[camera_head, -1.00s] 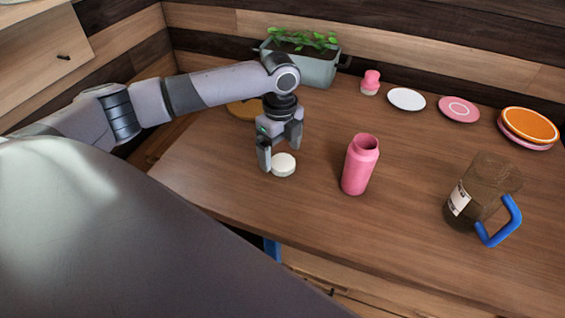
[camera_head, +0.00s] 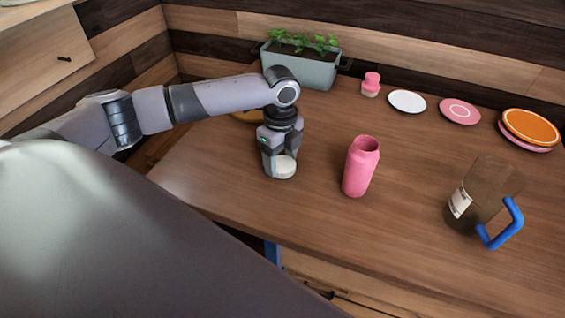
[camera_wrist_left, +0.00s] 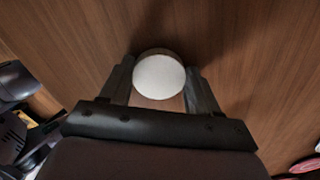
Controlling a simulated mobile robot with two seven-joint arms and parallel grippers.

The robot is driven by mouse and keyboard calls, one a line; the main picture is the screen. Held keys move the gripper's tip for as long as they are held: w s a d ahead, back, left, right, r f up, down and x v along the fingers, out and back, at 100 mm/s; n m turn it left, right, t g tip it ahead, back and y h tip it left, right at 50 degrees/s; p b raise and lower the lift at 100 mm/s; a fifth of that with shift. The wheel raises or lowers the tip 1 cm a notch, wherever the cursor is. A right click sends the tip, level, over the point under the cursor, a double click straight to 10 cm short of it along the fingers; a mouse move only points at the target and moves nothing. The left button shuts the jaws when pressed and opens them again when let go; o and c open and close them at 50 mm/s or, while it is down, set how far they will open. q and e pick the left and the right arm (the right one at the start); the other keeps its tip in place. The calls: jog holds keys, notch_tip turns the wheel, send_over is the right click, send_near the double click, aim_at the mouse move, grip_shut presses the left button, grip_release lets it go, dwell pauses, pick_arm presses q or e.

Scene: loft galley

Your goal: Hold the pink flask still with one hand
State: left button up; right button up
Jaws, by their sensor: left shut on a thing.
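The pink flask (camera_head: 358,172) stands upright on the wooden counter, its round mouth open at the top. My left gripper (camera_head: 279,166) is to the left of the flask, apart from it, and points down at the counter. It is shut on a small round white object (camera_head: 285,168). In the left wrist view the white object (camera_wrist_left: 159,76) shows as a pale disc between the two fingers (camera_wrist_left: 160,90). Its underside is hidden. My right gripper is in neither view.
A brown jug with a blue handle (camera_head: 501,226) stands at the right. A pink-topped jar (camera_head: 371,84), a white plate (camera_head: 407,101), a pink plate (camera_head: 459,111) and an orange plate (camera_head: 531,126) line the back. A grey planter (camera_head: 300,68) stands behind my left arm.

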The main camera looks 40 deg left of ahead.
aim_at(281, 162)
pick_arm(q)
notch_tip(281, 162, up, 20)
jog(key=p, duration=0.2)
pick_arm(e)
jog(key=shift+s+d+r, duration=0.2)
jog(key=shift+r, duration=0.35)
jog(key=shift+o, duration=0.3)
